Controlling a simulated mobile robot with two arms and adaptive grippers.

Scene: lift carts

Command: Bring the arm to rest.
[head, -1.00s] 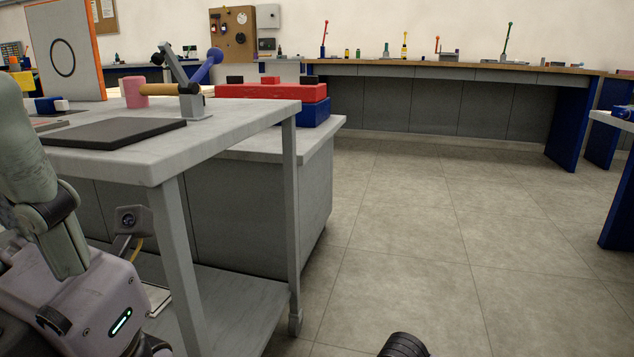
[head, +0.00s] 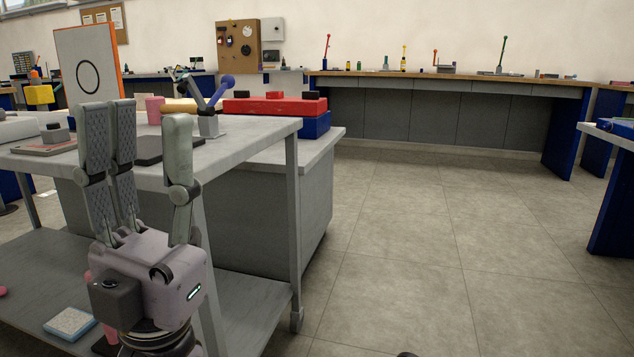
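My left gripper (head: 146,160) shows in the head view at the left, in front of the near grey table. Its fingers point up and stand apart, with a clear gap and nothing between them. The gripper body is below the tabletop's height in the picture and covers part of the table's front edge. My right gripper is not visible; only a small dark piece shows at the bottom edge.
The grey table (head: 245,130) holds a pink cylinder (head: 154,110), a dark pad and a blue-handled lever device (head: 208,122). A red case (head: 265,106) sits on a blue box (head: 316,125) behind. Open tiled floor (head: 430,240) lies to the right.

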